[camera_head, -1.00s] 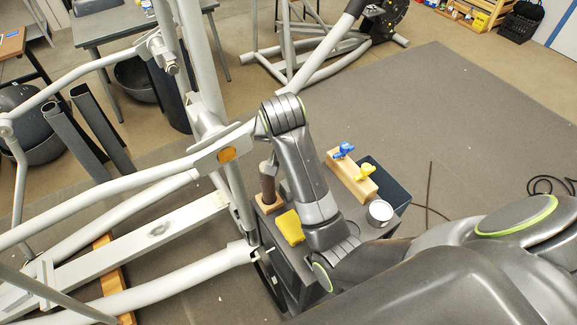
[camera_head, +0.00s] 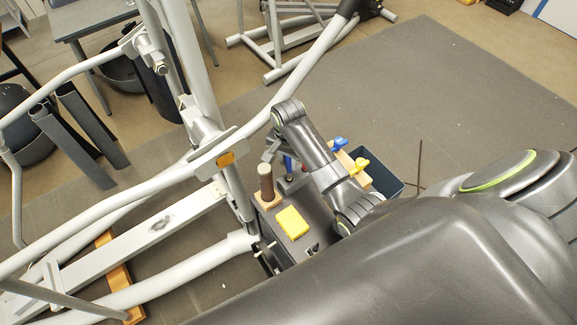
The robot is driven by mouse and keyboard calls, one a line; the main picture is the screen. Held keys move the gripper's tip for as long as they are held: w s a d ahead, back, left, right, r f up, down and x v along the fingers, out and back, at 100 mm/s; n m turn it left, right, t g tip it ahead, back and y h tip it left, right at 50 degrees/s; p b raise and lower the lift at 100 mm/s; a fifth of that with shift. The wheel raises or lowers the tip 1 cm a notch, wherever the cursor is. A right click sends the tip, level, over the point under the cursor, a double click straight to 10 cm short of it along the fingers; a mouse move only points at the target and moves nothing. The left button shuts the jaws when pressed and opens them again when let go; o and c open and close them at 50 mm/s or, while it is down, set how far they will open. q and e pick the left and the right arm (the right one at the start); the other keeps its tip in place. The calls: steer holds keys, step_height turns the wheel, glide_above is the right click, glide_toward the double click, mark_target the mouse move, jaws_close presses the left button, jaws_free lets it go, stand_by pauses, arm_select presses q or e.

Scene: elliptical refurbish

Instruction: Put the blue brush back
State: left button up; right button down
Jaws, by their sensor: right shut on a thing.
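A narrow blue thing, likely the blue brush (camera_head: 287,163), shows just below my right gripper (camera_head: 276,152), above the far side of the dark cart (camera_head: 308,212). My right gripper is shut on it, though my own arm hides part of the grip. A small red piece shows right beside it. A wooden block (camera_head: 347,164) bears a blue clamp-like piece (camera_head: 339,144) and a yellow one (camera_head: 359,164). My left gripper is out of view.
A yellow sponge (camera_head: 292,222) and a brown cylinder on a wooden base (camera_head: 266,183) stand on the cart. A dark open bin (camera_head: 385,182) is at its right. The grey elliptical frame (camera_head: 228,185) stands close on the left. Open mat (camera_head: 450,110) lies beyond.

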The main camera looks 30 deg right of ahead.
mark_target(288, 172)
steer(key=shift+f+p, duration=0.3)
steer(key=shift+f, duration=1.6)
steer(key=c, duration=1.2)
jaws_free()
steer(key=shift+c, duration=0.2)
steer(key=shift+r, duration=0.2)
step_height(288, 172, up, 9)
steer(key=shift+a+r+b, duration=0.1)
steer(key=shift+r+b, duration=0.05)
steer(key=shift+b, duration=1.05)
steer(key=shift+s+r+p, duration=0.1)
steer(key=shift+r+p, duration=1)
steer(key=shift+r, duration=0.15)
steer(key=shift+s+f, duration=0.1)
